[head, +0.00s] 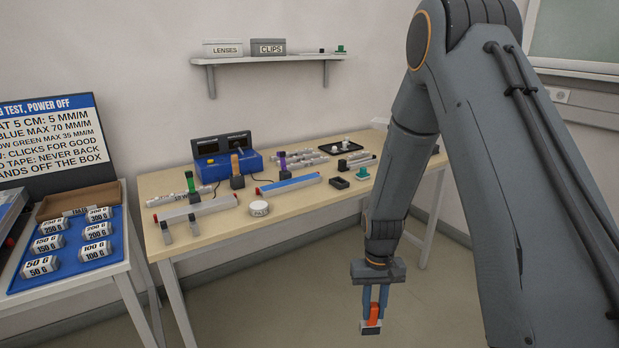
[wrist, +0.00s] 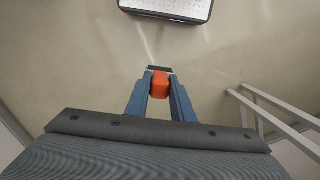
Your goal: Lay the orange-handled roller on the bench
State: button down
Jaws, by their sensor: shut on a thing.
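My gripper (head: 374,300) points down in front of the bench, above the floor and off the bench top. Its two blue fingers are shut on the orange handle of the roller (head: 374,314). A dark end with a pale band shows below the orange part. In the wrist view the orange handle (wrist: 160,84) sits between the fingertips (wrist: 160,95), with the dark part just beyond it. The bench (head: 290,210) has a light wooden top and stands behind and to the left of my gripper.
The bench holds a blue instrument box (head: 228,162), green, orange and purple-handled tools, long bars, a round white tape (head: 259,208) and a black tray (head: 347,146). Bare wood shows along the front right edge. A side table with a blue weight tray (head: 68,250) stands left.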

aim_at(307, 197)
jog(key=z, duration=0.85)
jog(key=i, duration=1.2)
jog(key=u, duration=0.6)
